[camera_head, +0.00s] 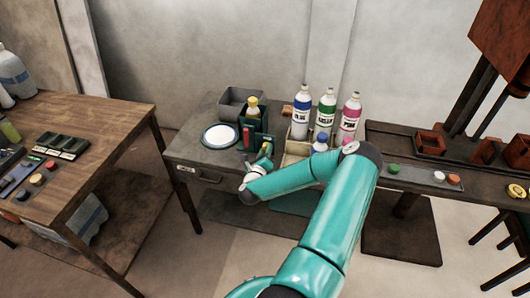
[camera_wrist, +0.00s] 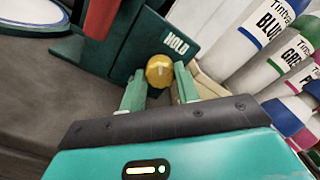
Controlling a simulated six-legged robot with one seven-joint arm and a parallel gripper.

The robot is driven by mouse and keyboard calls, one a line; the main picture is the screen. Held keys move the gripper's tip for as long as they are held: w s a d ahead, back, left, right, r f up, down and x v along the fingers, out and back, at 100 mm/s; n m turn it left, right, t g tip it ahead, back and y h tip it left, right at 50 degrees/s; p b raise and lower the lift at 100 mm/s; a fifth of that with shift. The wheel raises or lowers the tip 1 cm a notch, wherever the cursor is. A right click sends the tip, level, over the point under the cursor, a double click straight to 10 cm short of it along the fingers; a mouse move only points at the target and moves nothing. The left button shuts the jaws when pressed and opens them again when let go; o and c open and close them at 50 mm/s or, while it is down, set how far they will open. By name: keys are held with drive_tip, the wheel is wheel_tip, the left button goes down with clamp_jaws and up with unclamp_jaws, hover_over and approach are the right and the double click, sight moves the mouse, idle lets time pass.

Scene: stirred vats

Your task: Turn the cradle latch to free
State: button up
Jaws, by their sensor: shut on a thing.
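The cradle is a dark green holder (camera_head: 266,124) on the small grey table, with a yellow-capped bottle (camera_head: 252,107) in it. In the wrist view its green plate (camera_wrist: 150,45) carries a white HOLD label. The latch is a round brass-yellow knob (camera_wrist: 159,70) low on that plate, below and left of the label, with a small pale mark on its face. My gripper (camera_wrist: 160,82) has its green fingers on either side of the knob, shut on it.
Blue, green and pink bottles (camera_head: 326,112) stand close right of the cradle. A white plate (camera_head: 220,136) lies left, with a grey bin (camera_head: 240,101) behind. A red part (camera_wrist: 103,18) stands at the cradle's left. A wooden table (camera_head: 100,105) is further left.

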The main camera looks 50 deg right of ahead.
drive_tip(key=o, duration=1)
drive_tip(key=shift+c, duration=0.2)
drive_tip(key=v, duration=1.4)
